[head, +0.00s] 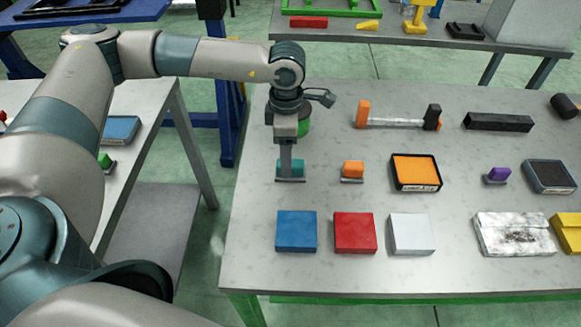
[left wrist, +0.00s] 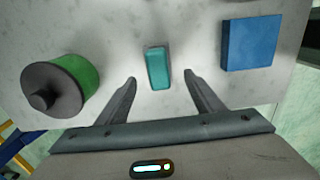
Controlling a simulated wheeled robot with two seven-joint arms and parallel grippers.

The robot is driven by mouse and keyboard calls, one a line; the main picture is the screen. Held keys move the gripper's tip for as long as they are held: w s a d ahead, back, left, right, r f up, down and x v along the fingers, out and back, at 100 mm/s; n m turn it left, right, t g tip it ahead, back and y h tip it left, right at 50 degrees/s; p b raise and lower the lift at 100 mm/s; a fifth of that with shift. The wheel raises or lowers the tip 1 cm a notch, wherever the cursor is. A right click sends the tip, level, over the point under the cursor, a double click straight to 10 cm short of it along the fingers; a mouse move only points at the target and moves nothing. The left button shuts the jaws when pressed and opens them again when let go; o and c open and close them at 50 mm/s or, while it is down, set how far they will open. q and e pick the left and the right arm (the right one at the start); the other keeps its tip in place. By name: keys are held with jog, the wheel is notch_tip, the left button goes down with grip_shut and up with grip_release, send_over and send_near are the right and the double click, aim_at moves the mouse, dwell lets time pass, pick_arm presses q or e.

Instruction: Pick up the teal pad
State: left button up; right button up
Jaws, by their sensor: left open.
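The teal pad (head: 298,168) is a small block on the grey table, partly hidden behind my left gripper in the head view. It also shows whole in the left wrist view (left wrist: 157,68), upright in the picture. My left gripper (head: 288,178) points down over the pad. In the left wrist view its two fingers (left wrist: 160,77) are spread open, one on each side of the pad, with a visible gap on both sides. I cannot tell how far the fingertips are above the table. My right gripper is not in view.
A green cylinder with a black top (left wrist: 60,88) stands close by, behind the arm in the head view. A blue block (head: 296,231), red block (head: 355,232) and white block (head: 411,234) lie in front. An orange stamp (head: 352,171) is to the right.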

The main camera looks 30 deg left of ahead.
aim_at(298, 169)
pick_arm(q)
jog(key=shift+w+d+f+p, duration=0.15)
jog(key=shift+d+f+p, duration=0.05)
jog(key=shift+f+p, duration=0.6)
notch_tip(298, 169, down, 2)
jog(key=shift+w+d+f+p, duration=0.1)
jog(key=shift+d+p, duration=0.05)
jog(key=shift+p, duration=0.45)
jog(key=shift+f, duration=0.7)
jog(key=c, duration=1.2)
